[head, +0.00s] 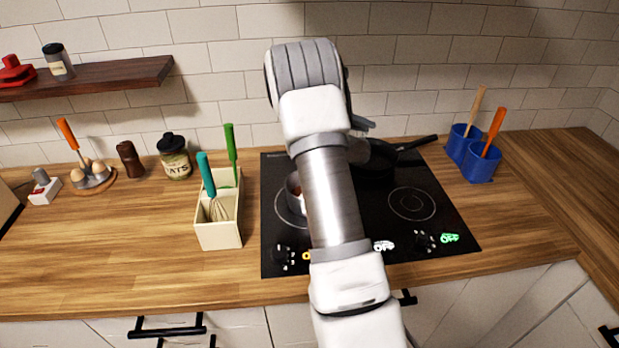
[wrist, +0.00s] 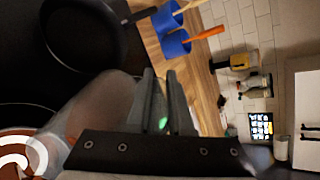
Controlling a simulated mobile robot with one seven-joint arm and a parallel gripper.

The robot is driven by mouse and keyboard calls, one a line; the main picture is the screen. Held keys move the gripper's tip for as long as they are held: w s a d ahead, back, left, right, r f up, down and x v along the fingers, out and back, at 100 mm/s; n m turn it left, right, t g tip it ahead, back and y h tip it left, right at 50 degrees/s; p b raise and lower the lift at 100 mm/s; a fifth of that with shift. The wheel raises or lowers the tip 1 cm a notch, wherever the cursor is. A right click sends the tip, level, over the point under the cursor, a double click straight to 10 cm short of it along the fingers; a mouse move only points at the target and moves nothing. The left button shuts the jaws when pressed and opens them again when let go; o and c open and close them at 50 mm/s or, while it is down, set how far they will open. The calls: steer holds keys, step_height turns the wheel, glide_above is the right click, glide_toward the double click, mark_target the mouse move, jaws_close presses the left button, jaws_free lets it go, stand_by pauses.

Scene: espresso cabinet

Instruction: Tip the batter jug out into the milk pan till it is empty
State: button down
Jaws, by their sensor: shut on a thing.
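My gripper (wrist: 157,100) is shut on a see-through, pale jug (wrist: 95,108), which shows blurred and close up in the wrist view. The jug looks tilted. How much is left inside it I cannot tell. The milk pan (head: 293,190) stands on the left of the hob in the head view, mostly hidden behind my arm. At the lower left of the wrist view, beside the jug, a round brown area with a white swirl shows, which looks like the pan's contents. In the head view my arm hides most of my gripper and the jug.
A black frying pan (head: 376,172) sits on the back right of the hob (head: 440,222), its handle pointing right. Blue utensil pots (head: 481,165) stand right of the hob. A cream utensil holder (head: 219,235) stands left of it. The counter's front left is clear.

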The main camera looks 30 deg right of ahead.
steer(key=shift+a+r, duration=0.15)
steer(key=shift+r, duration=0.05)
steer(key=shift+w+a+r+h, duration=0.1)
steer(key=shift+a+r+h, duration=0.25)
steer(key=shift+h, duration=0.15)
steer(key=shift+a+r+h, duration=0.2)
steer(key=shift+r+h, duration=0.1)
steer(key=shift+r, duration=0.05)
steer(key=shift+w+a+r+g+h, duration=0.15)
steer(key=shift+a+r+h, duration=0.15)
steer(key=shift+a, duration=0.25)
steer(key=shift+w+a+r+g+h, duration=0.15)
steer(key=shift+a+r+h, duration=0.15)
steer(key=shift+a, duration=0.25)
steer(key=d+f+y, duration=0.1)
steer(key=d+y, duration=0.1)
steer(key=s+d+f+y, duration=0.1)
steer(key=d, duration=0.1)
steer(key=shift+d+f, duration=0.1)
steer(key=shift+f, duration=0.25)
steer(key=p, duration=0.2)
steer(key=shift+t+p, duration=0.35)
steer(key=shift+t, duration=0.05)
steer(key=shift+f+y, duration=0.3)
steer(key=shift+f, duration=0.3)
steer(key=shift+d, duration=0.15)
